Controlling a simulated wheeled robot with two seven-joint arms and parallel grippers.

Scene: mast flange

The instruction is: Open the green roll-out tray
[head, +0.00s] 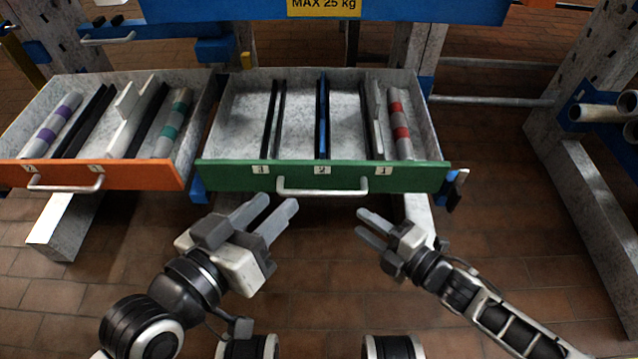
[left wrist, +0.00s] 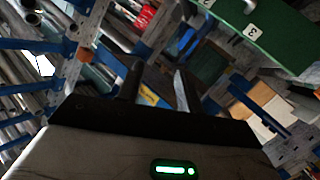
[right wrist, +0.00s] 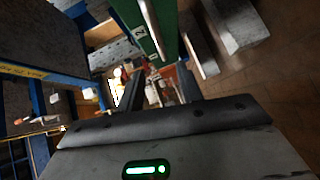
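The green roll-out tray (head: 227,175) is pulled out, with its inside showing in the head view. Its front carries a pale bar handle (head: 322,192) and labels 3, 2 and 1. Inside are dark dividers, a blue strip and a grey roll with red bands (head: 399,130). My left gripper (head: 274,211) is open and empty, just below and in front of the handle's left end. My right gripper (head: 364,225) is open and empty, below the handle's right end. Neither touches the handle. The green front also shows in the left wrist view (left wrist: 272,32) and right wrist view (right wrist: 160,22).
An orange-fronted tray (head: 125,177) stands open at left, holding rolls with purple and teal bands. A blue beam (head: 420,10) with a yellow load sign (head: 323,5) runs above. Grey posts and pipes (head: 600,112) stand at right. The tiled floor in front is clear.

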